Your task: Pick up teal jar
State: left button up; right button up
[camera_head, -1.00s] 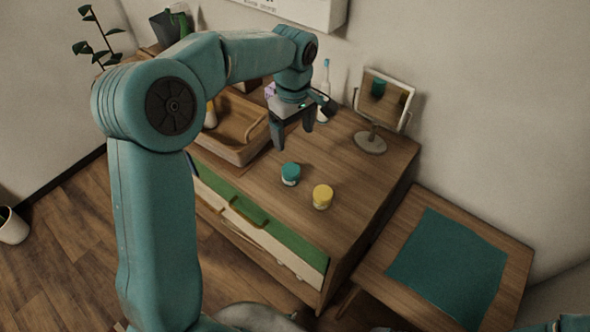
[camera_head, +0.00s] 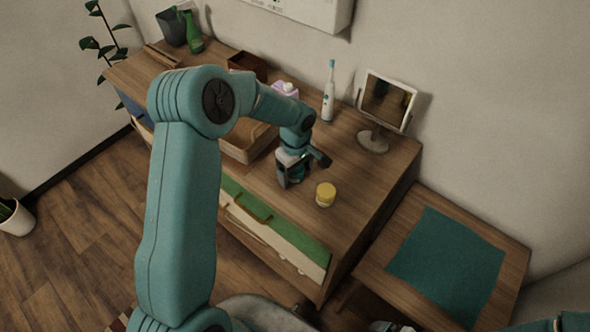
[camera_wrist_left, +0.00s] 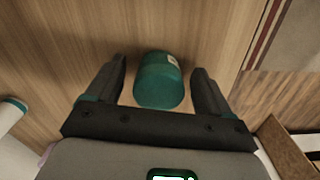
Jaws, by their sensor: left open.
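The teal jar (camera_wrist_left: 160,80) stands on the wooden dresser top and shows in the left wrist view between the two fingers of my left gripper (camera_wrist_left: 160,90). The fingers are apart, with a gap on each side of the jar. In the head view my left gripper (camera_head: 291,178) points down over the dresser and hides most or all of the jar.
A yellow jar (camera_head: 325,194) stands just right of my left gripper. A mirror (camera_head: 385,103), a toothbrush (camera_head: 329,90) and a wooden tray (camera_head: 246,152) are farther back. A side table with a teal mat (camera_head: 447,262) stands at the right.

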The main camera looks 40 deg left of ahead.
pick_arm(q)
jog(key=shift+w, duration=0.1)
jog(key=c, duration=0.9)
jog(key=shift+c, duration=1.1)
jog(key=shift+r, duration=0.1)
